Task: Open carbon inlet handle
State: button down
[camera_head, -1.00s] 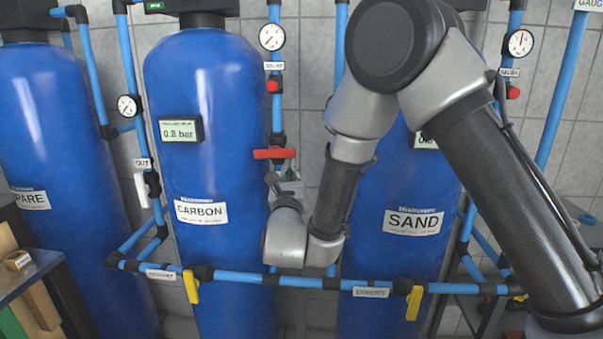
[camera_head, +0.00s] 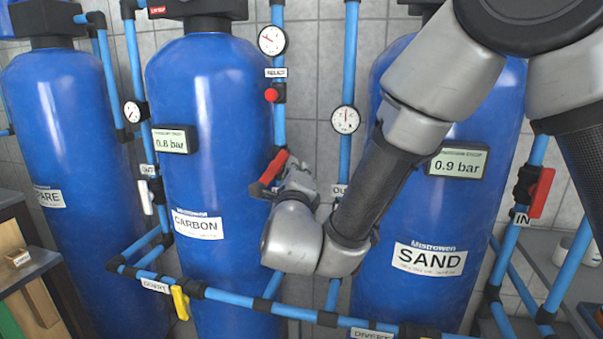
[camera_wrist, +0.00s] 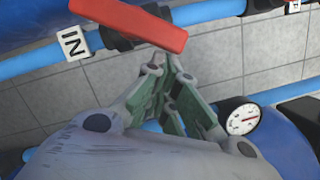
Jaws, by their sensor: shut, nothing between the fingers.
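The carbon inlet handle (camera_head: 270,172) is a red lever on the vertical blue pipe at the right of the blue CARBON tank (camera_head: 205,110). It slants, with its upper end to the right. The red handle (camera_wrist: 130,22) fills the upper left of the wrist view, beside an IN label (camera_wrist: 73,43). My gripper (camera_head: 298,180) is just right of the lever in the head view. In the wrist view the green-padded fingers (camera_wrist: 172,85) are shut and empty, just below the handle's right end. I cannot tell whether they touch it.
The blue SAND tank (camera_head: 440,190) stands to the right, behind my arm. A gauge (camera_head: 272,40) and a small red knob (camera_head: 271,95) sit above the lever. A horizontal blue pipe (camera_head: 240,298) with a yellow handle (camera_head: 180,302) runs below.

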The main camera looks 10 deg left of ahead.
aim_at(290, 155)
jog(key=r+n, duration=0.1)
jog(key=a+r+n+g, duration=0.1)
jog(key=n, duration=0.1)
jog(key=r+n, duration=0.1)
jog(key=n, duration=0.1)
jog(key=shift+a, duration=0.25)
jog(key=shift+a+r, duration=0.1)
dwell(0.3)
dwell(0.4)
